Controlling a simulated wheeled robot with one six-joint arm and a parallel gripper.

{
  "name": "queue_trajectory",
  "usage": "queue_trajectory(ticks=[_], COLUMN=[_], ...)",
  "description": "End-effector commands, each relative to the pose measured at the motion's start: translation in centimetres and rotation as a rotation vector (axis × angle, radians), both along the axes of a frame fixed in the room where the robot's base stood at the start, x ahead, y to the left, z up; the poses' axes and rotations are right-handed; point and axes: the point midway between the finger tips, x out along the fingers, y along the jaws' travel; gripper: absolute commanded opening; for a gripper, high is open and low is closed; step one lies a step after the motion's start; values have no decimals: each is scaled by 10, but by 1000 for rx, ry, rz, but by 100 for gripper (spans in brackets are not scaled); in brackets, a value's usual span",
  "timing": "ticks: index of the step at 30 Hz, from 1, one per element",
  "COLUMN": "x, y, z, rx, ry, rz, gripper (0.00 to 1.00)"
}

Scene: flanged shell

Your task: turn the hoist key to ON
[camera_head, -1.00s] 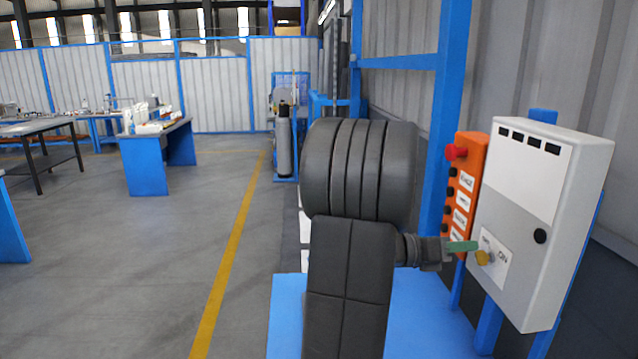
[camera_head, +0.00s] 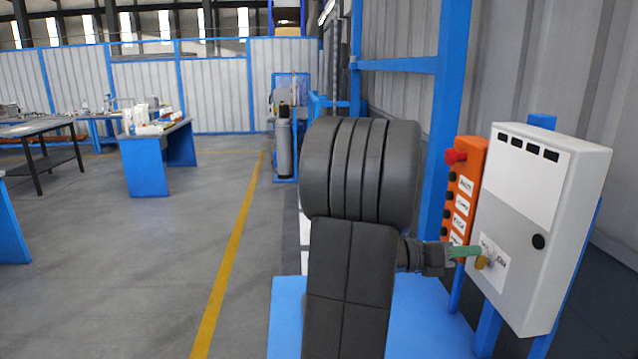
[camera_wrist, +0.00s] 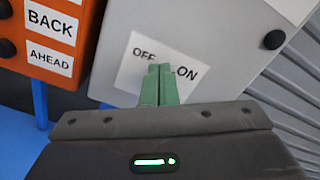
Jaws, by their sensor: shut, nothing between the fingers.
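The grey-white control box (camera_head: 513,230) stands at the right in the head view, with a white OFF/ON label (camera_head: 499,267) low on its front. The yellow key (camera_head: 482,262) sits at this label, partly behind my gripper (camera_head: 480,251). I cannot tell which way the key points. My gripper's green fingers are shut with nothing between them, and their tips are at or just in front of the key. In the wrist view the fingers (camera_wrist: 160,70) cover the middle of the label (camera_wrist: 135,65), between OFF and ON, and the key is hidden.
An orange button panel (camera_head: 465,190) with a red knob stands just left of the box; its labels BACK (camera_wrist: 50,20) and AHEAD (camera_wrist: 48,60) show in the wrist view. A blue post (camera_head: 440,130) rises behind it.

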Motion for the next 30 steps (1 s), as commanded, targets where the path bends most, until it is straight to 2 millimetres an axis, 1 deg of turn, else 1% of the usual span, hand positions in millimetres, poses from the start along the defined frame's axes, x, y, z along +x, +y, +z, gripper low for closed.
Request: queue_trajectory(ticks=[9,22,30], x=[-8,-8,-8], y=[0,-1,0], z=[2,3,11], rx=[0,0,0], ry=[-1,-1,-1], rz=[0,0,0], gripper=[0,0,0])
